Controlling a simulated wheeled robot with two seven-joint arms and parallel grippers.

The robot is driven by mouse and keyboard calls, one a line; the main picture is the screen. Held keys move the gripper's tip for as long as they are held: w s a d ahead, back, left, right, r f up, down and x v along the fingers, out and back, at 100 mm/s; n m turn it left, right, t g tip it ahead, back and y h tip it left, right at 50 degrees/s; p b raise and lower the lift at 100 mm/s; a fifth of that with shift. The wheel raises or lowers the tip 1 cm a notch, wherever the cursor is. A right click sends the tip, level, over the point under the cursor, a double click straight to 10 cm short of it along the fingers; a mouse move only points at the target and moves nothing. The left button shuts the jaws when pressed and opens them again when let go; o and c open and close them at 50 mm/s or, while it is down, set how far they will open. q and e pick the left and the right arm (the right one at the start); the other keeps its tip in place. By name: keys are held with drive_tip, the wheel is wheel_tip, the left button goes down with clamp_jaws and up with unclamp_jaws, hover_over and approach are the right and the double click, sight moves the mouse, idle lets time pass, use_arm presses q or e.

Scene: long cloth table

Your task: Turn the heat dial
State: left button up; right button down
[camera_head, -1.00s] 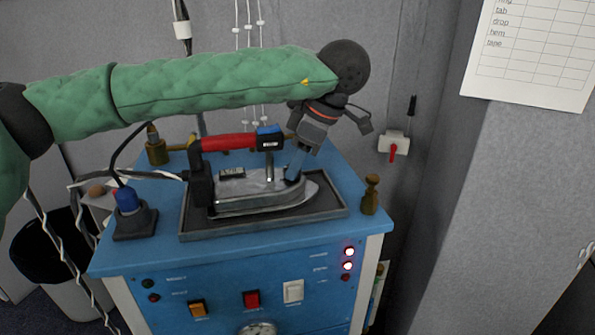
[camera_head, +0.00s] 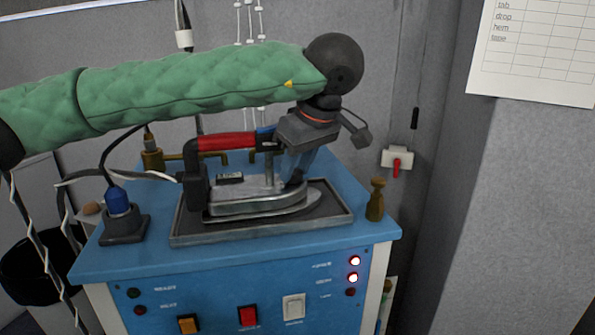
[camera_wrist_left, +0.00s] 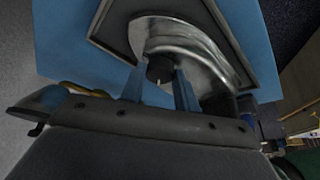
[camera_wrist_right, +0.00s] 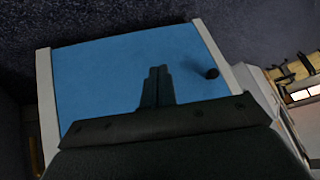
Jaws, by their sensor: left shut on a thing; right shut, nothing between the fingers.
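A silver iron (camera_head: 255,203) with a red and black handle (camera_head: 228,142) lies on a dark tray (camera_head: 335,212) on top of the blue cabinet. The heat dial, a small dark knob near the iron's front, shows in the left wrist view (camera_wrist_left: 160,68). My left gripper (camera_head: 293,178) is shut on this dial from above, with its blue-grey fingers (camera_wrist_left: 160,85) on either side of it. In the head view the fingers partly hide the dial. My right gripper (camera_wrist_right: 157,72) is shut and empty in front of a blue panel (camera_wrist_right: 115,80). It is outside the head view.
A blue-capped plug on a dark base (camera_head: 122,225) stands left of the tray. A brass post (camera_head: 376,200) stands at the right corner. The cabinet front has switches (camera_head: 248,316) and lit lamps (camera_head: 354,262). A grey wall is close behind.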

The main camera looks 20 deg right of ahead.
idle(0.3)
use_arm(q)
drive_tip(key=o, duration=1)
drive_tip(key=shift+b+v, duration=0.3)
drive_tip(key=shift+v, duration=3.6)
